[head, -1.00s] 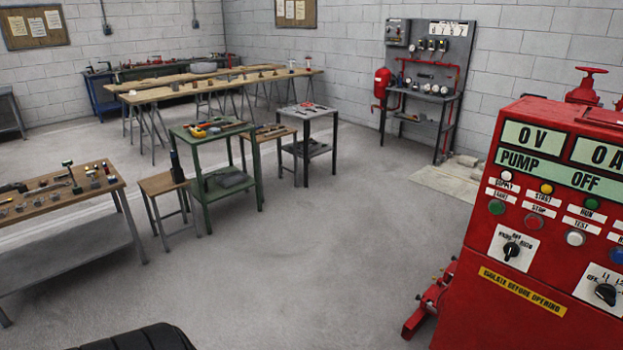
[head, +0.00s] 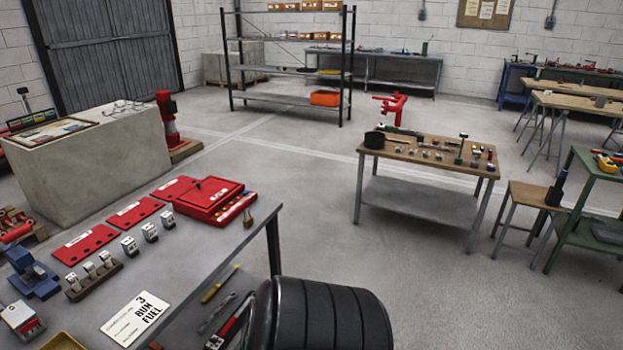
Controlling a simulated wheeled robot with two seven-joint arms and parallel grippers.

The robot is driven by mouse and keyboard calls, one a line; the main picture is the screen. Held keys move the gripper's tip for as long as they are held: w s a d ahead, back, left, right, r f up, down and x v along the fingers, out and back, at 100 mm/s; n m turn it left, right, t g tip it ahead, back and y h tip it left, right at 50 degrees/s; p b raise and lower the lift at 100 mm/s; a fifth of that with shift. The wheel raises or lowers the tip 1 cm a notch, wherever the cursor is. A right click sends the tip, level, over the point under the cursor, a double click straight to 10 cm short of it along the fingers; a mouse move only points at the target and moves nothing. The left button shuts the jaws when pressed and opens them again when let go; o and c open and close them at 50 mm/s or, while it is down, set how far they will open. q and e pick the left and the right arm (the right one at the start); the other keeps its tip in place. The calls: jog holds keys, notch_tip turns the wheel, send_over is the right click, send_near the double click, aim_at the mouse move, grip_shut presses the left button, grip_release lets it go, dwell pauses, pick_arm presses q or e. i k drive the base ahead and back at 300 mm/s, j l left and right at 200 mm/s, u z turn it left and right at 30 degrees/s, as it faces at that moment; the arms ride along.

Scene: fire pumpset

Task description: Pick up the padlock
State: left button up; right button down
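A small brass-coloured piece that looks like the padlock (head: 248,218) stands at the back right corner of the grey table (head: 195,268), just right of a red case (head: 210,199). It is small in the head view, and its shackle is hard to make out. Neither of my grippers shows in the head view. Only a black ribbed part of my own arm shows at the bottom middle, apart from the brass piece.
The grey table also holds red plates (head: 134,212), several small grey-white blocks (head: 130,246), a blue device (head: 32,272) and a printed card (head: 137,318). A wooden-topped bench (head: 425,151) with small parts stands farther right. Open floor lies between them.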

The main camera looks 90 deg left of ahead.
aim_at(247, 223)
jog(key=u, duration=3.25)
jog(key=i+l+u, duration=0.15)
jog(key=u, duration=0.25)
jog(key=i+l+u, duration=0.15)
jog(key=l+u, duration=0.25)
jog(key=i+l+u, duration=0.1)
jog(key=l, duration=0.45)
jog(key=i+l+u, duration=0.15)
jog(key=l, duration=0.4)
jog(key=i+l+u, duration=0.1)
jog(key=l, duration=0.5)
jog(key=i+l+u, duration=0.15)
jog(key=l, duration=0.4)
